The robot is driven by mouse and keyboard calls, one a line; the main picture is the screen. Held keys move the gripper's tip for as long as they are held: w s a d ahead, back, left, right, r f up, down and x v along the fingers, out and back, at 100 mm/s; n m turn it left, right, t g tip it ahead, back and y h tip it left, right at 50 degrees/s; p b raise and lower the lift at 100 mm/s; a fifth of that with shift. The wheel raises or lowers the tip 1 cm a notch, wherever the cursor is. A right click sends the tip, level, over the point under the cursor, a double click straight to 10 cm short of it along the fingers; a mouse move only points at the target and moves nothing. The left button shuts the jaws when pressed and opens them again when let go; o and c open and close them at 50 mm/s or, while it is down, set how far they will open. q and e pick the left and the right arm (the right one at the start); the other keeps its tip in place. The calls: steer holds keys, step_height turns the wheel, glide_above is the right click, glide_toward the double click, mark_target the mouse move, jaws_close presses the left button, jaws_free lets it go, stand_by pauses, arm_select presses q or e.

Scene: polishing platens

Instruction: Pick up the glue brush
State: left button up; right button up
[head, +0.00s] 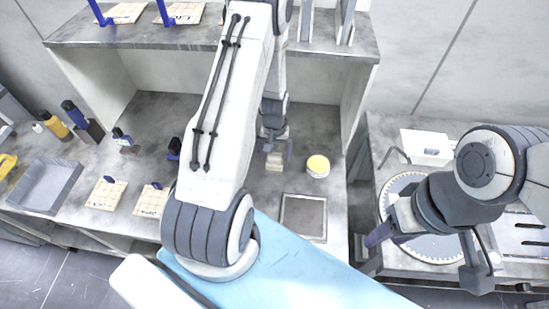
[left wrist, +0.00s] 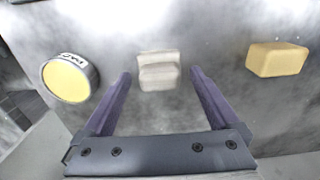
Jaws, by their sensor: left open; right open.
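A pale whitish block-like piece (left wrist: 160,70), which may be the glue brush, lies on the grey bench. It also shows as a small beige piece in the head view (head: 274,161). I cannot make out bristles or a handle. My left gripper (left wrist: 160,78) is open, its two purple fingers on either side of this piece with gaps on both sides. In the head view the left gripper (head: 273,148) is partly hidden by my own arm. My right gripper (head: 383,232) is out over the right-hand bench, away from the piece, with nothing seen in it.
A round tin with a yellow top (head: 318,166) stands close right of the piece. A yellow sponge-like block (left wrist: 277,60) lies on its other side. A framed square plate (head: 303,217) lies nearer the front. A toothed round platen (head: 428,215) is on the right bench. Bottles and a grey tray (head: 46,186) stand left.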

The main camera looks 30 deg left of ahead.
mark_target(277, 155)
arm_select(q)
steer(key=shift+f, duration=0.5)
steer(key=c, duration=1.5)
steer(key=shift+r+b, duration=0.35)
steer(key=shift+r, duration=0.15)
steer(key=r+b, duration=0.1)
steer(key=d+r+b, duration=0.1)
steer(key=r, duration=0.1)
steer(key=shift+r, duration=0.2)
steer(key=shift+s+d+r+b, duration=0.45)
steer(key=shift+d+r, duration=0.65)
steer(key=shift+d, duration=0.65)
steer(key=shift+s+d+r+b, duration=0.3)
steer(key=shift+d+r+b, duration=0.2)
steer(key=shift+d+r, duration=0.95)
steer(key=shift+s+d+r+b, duration=0.45)
steer(key=shift+d+r, duration=0.35)
steer(key=shift+d, duration=1.25)
